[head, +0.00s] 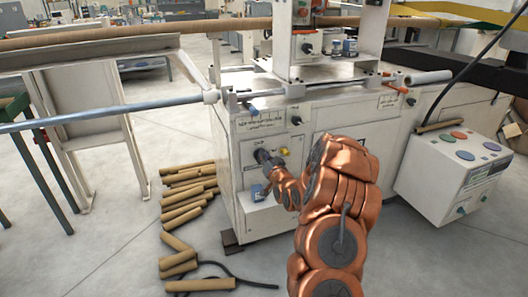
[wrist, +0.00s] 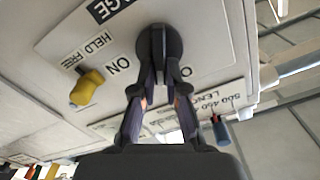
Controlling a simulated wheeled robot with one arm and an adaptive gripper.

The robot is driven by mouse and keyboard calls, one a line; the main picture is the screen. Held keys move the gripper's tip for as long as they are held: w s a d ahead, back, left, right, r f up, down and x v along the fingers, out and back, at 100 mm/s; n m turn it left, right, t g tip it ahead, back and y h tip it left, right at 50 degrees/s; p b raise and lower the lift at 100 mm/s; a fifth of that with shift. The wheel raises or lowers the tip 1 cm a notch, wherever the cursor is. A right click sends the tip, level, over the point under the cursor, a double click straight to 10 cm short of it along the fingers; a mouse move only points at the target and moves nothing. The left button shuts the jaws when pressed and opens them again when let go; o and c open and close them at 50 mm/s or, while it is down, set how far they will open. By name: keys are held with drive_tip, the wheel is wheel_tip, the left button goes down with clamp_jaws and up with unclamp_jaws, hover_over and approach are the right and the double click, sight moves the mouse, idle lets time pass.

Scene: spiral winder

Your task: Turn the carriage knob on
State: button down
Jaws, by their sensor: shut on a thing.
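The carriage knob (wrist: 159,37) is a dark round knob on the pale front panel (head: 249,153) of the winder. A label ending in "GE" is beside it, with "ON" on one side and a partly hidden word starting with "O" on the other. My gripper (wrist: 158,58) is shut on the knob, one finger on each side of its raised grip. In the head view my gripper (head: 268,161) reaches the panel from the right and hides most of the knob. The grip lies between the two words; which setting it marks I cannot tell.
A yellow knob (wrist: 87,88) marked "HELD" and "FREE" is close beside my gripper. A blue-handled lever (wrist: 219,131) is on the other side. Cardboard tubes (head: 187,205) lie on the floor left of the machine. A control box (head: 450,175) stands out at right.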

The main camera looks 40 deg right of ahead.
drive_tip(key=shift+s+d+f+m, duration=0.1)
drive_tip(key=shift+f+m, duration=0.15)
drive_tip(key=shift+m, duration=1.9)
drive_tip(key=shift+w+d+f+m, duration=0.15)
drive_tip(key=shift+f+m, duration=0.1)
drive_tip(key=shift+m, duration=1.85)
drive_tip(key=shift+s+d+f+m, duration=0.15)
drive_tip(key=shift+f+m, duration=0.1)
drive_tip(key=shift+m, duration=1.9)
drive_tip(key=c, duration=1.2)
unclamp_jaws()
drive_tip(key=shift+s, duration=0.15)
